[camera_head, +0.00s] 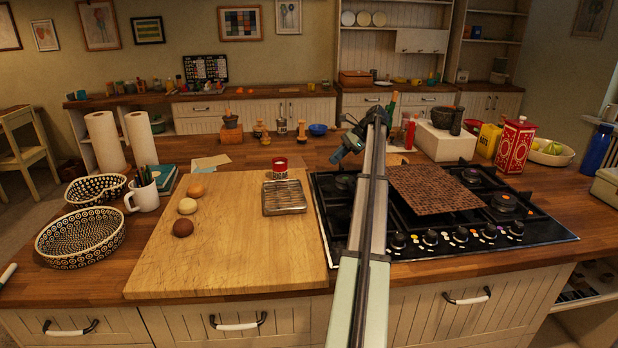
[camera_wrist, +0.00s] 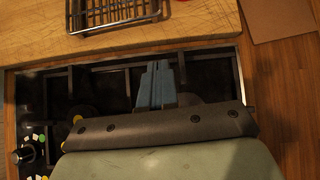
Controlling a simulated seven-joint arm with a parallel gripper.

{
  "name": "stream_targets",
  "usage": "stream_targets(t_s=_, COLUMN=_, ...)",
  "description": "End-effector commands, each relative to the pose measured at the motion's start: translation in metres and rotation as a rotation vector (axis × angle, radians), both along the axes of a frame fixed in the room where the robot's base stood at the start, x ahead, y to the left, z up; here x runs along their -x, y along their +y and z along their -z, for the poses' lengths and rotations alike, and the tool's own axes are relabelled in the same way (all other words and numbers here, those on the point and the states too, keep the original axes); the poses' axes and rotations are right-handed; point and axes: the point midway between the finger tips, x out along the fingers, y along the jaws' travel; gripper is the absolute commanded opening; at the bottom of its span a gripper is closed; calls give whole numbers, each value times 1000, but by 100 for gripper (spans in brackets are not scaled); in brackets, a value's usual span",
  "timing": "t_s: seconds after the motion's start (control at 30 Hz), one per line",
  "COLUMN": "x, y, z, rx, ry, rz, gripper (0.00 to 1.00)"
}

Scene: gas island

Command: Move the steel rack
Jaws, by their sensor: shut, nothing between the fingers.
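The steel rack (camera_head: 285,197) is a small wire rack lying on the right part of the wooden cutting board (camera_head: 240,270). In the wrist view the rack (camera_wrist: 112,16) shows at the top, cut off by the picture edge. My gripper (camera_head: 337,157) is to the right of the rack and above it, near the back left of the black hob. In the wrist view my gripper's blue fingers (camera_wrist: 156,84) are together and empty, over the hob. The gripper is apart from the rack.
Several eggs (camera_head: 187,206) lie on the board's left part. The gas hob (camera_head: 330,210) with a brown patterned board (camera_head: 432,190) is to the right. The board's front middle is clear.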

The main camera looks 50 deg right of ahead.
Motion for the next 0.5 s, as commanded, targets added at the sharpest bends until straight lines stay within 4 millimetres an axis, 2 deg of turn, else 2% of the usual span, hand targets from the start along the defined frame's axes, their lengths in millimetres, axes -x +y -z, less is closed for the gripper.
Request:
stream_targets(t_s=0.17, x=7, y=0, z=1, rx=-30, ry=8, rz=9, gripper=0)
stream_targets(t_s=0.5, x=-16, y=27, z=36, rx=-28, ry=9, rz=8, gripper=0)
